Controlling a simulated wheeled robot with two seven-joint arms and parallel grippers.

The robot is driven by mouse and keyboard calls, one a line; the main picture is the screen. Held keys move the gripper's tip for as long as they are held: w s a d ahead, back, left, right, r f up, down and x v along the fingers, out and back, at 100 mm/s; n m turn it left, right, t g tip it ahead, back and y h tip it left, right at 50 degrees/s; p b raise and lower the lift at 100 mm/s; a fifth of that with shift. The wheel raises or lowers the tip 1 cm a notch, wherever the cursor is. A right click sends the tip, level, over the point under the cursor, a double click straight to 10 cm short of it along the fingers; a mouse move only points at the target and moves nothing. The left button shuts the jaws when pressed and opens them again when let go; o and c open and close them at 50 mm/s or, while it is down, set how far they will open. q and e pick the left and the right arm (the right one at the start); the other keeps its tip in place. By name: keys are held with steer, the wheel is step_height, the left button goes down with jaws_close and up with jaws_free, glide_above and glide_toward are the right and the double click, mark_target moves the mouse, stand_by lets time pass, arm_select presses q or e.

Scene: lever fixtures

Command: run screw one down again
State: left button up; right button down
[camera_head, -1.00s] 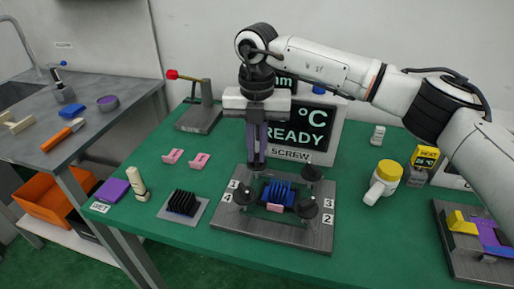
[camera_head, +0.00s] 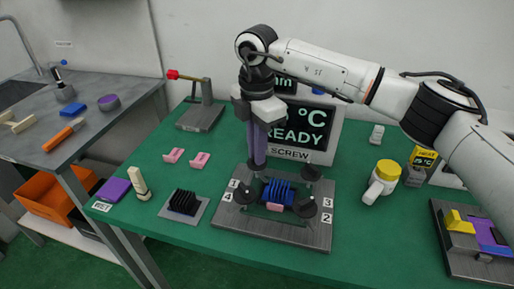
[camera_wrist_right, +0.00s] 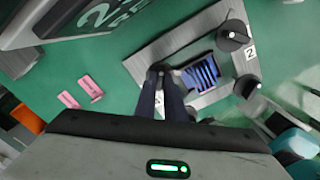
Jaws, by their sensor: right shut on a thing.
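The screw fixture is a grey plate (camera_head: 285,236) with black knob screws at its corners around a blue finned block (camera_head: 277,190) with a pink piece at its front. My right gripper (camera_head: 257,166) points straight down at the back-left corner, near label 1. Its fingers are shut on the back-left knob, screw one, which they mostly hide. In the right wrist view the fingertips (camera_wrist_right: 164,75) meet at this dark knob, beside the blue block (camera_wrist_right: 204,72). Other knobs stand back right (camera_head: 310,172), front right (camera_head: 306,207) and front left (camera_head: 244,195). My left gripper is not in view.
A display reading READY (camera_head: 297,125) stands behind the plate. Two pink clips (camera_head: 174,155) and a black finned block (camera_head: 184,202) lie to the left. Green table is clear in front of the plate.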

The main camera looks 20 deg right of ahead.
steer(key=shift+m, duration=0.7)
steer(key=c, duration=1.8)
jaws_free()
steer(key=shift+c, duration=0.2)
step_height(320, 180, up, 10)
steer(key=shift+r, duration=0.15)
